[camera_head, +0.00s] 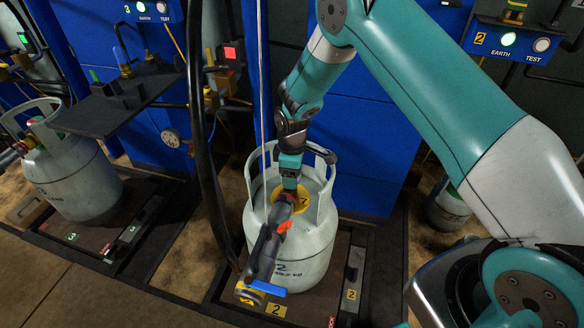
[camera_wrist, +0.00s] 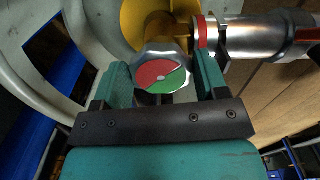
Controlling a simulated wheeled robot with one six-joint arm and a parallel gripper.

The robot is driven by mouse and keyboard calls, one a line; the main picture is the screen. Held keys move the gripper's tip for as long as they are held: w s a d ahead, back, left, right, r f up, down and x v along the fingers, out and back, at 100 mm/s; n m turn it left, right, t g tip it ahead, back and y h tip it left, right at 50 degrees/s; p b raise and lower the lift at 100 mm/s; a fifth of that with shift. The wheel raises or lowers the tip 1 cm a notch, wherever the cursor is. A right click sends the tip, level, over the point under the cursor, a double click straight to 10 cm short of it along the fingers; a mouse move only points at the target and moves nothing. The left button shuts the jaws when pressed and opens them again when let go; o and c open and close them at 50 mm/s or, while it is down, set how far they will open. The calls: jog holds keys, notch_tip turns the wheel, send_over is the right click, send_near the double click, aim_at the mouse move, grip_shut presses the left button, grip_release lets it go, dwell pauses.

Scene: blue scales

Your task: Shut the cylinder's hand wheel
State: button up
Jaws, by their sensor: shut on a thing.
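The white cylinder (camera_head: 312,245) stands upright on scale 2 (camera_head: 352,270), in the middle of the head view. My gripper (camera_head: 289,187) reaches down inside its collar, where it hides the hand wheel. In the wrist view, the silver hand wheel (camera_wrist: 165,62) has a red and green face on its end. The two teal fingers of my gripper (camera_wrist: 163,78) stand on either side of the wheel and are shut on it. A silver coupling (camera_wrist: 250,38) with a red ring sits to the right of the wheel, close to the right finger. The yellow part behind the wheel is partly hidden.
A black filling handle (camera_head: 264,254) with a red lever hangs at the cylinder's front left, with a black hose (camera_head: 205,150) beside it. Another cylinder (camera_head: 75,175) stands on scale 3 at left. A third cylinder (camera_head: 447,208) is partly hidden behind my arm.

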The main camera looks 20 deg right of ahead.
jog(key=m+p, duration=0.1)
jog(key=m, duration=0.2)
jog(key=shift+r+m, duration=0.1)
jog(key=shift+m, duration=0.2)
jog(key=m+p, duration=0.1)
jog(key=m, duration=0.2)
jog(key=shift+a+m, duration=0.15)
jog(key=shift+m, duration=0.15)
jog(key=m+p, duration=0.1)
jog(key=m, duration=0.2)
jog(key=shift+m, duration=0.4)
jog(key=m, duration=0.3)
jog(key=shift+a+m, duration=0.15)
jog(key=shift+m, duration=0.15)
jog(key=m+p, duration=0.1)
jog(key=m, duration=0.4)
jog(key=shift+a, duration=0.15)
jog(key=m, duration=0.5)
jog(key=shift+w, duration=0.15)
jog(key=shift+m, duration=0.4)
jog(key=o, duration=0.9)
